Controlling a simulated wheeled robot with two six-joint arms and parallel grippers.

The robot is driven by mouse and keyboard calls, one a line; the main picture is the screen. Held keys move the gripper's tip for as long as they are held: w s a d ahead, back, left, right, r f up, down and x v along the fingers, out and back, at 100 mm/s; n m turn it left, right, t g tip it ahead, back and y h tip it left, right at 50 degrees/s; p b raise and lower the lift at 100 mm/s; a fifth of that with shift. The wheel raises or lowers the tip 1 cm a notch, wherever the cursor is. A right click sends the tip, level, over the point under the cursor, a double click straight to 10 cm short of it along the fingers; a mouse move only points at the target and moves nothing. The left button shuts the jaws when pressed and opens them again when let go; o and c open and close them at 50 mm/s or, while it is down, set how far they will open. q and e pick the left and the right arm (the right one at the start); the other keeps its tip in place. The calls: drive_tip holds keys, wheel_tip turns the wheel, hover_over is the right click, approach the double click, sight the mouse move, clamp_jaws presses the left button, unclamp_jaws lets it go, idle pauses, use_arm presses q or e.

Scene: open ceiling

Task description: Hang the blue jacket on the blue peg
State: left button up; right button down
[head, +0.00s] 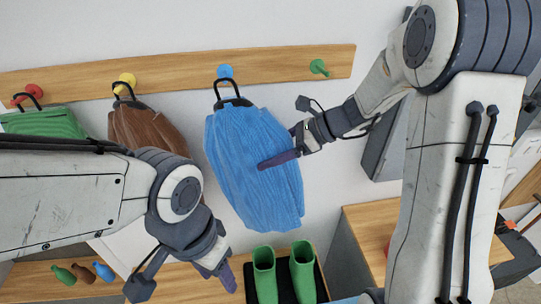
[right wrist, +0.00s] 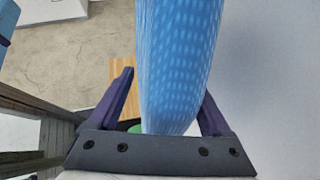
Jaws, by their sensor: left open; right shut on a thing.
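The blue jacket (head: 255,165) hangs tilted in front of the wall, its lower end toward the right. Its black loop (head: 232,92) is at the blue peg (head: 225,71), just below the peg's round head; I cannot tell whether it is around the peg. My right gripper (head: 288,150) is shut on the jacket's right side. In the right wrist view, the jacket (right wrist: 180,65) stands between the two purple fingers (right wrist: 165,108). My left gripper (head: 184,284) is open and empty, low and left of the jacket.
The wooden rail (head: 285,62) also has a red peg, a yellow peg and a bare green peg (head: 319,67). A green jacket (head: 45,122) and a brown jacket (head: 145,128) hang at left. Green boots (head: 264,272) and small bottles (head: 82,273) are below.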

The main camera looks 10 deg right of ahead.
drive_tip(key=w+f, duration=0.1)
drive_tip(key=w, duration=0.6)
drive_tip(key=shift+w+f+p, duration=0.2)
drive_tip(key=shift+w+p, duration=0.05)
drive_tip(key=shift+p, duration=0.2)
idle(0.4)
idle(0.6)
